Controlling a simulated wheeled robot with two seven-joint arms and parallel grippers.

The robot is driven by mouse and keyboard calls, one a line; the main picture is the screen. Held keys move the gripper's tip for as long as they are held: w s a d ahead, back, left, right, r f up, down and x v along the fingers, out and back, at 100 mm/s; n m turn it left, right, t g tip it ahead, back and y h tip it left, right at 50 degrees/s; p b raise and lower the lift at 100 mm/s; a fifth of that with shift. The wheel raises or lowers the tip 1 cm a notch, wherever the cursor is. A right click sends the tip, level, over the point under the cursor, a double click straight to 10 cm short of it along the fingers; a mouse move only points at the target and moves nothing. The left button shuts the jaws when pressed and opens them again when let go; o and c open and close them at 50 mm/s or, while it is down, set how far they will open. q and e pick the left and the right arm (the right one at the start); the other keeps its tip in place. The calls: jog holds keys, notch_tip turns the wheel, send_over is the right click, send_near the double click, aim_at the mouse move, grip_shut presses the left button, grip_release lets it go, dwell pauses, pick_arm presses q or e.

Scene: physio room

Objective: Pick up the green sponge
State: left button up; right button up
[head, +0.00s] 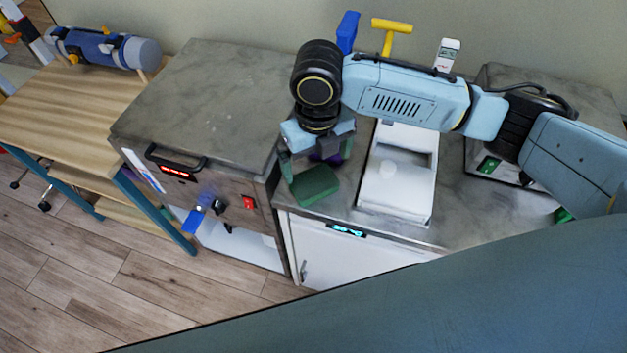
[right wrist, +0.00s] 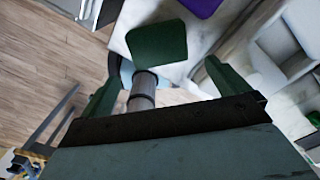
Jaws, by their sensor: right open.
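The green sponge (head: 316,186) lies near the front edge of the grey counter, left of a white tray-like device. It also shows in the right wrist view (right wrist: 158,44), beyond the fingertips. My right gripper (head: 316,163) is just above and behind the sponge, pointing down, its dark green fingers apart. In the right wrist view the open fingers (right wrist: 160,78) stand on either side with the sponge ahead of them, not clasped. Whether a finger touches the sponge I cannot tell. My left gripper is not in view.
A purple item (right wrist: 200,6) lies close to the sponge. The white device (head: 397,190) stands right of it. A cabinet with a red display (head: 176,171) is at left. A yellow T-handle (head: 391,28) and blue object (head: 347,32) stand behind my right arm.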

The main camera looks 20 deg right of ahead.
aim_at(314, 180)
jog(key=shift+f, duration=0.8)
jog(key=shift+w+f, duration=0.1)
jog(key=shift+f, duration=0.25)
jog(key=shift+a+f, duration=0.1)
jog(key=shift+f, duration=0.5)
jog(key=f, duration=0.3)
jog(key=shift+w+f+b, duration=0.3)
jog(key=shift+w, duration=0.05)
jog(key=shift+f, duration=0.25)
jog(key=c, duration=0.9)
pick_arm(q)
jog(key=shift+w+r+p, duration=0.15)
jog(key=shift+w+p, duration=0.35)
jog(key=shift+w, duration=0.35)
pick_arm(e)
jog(key=shift+o, duration=0.2)
notch_tip(314, 180, up, 10)
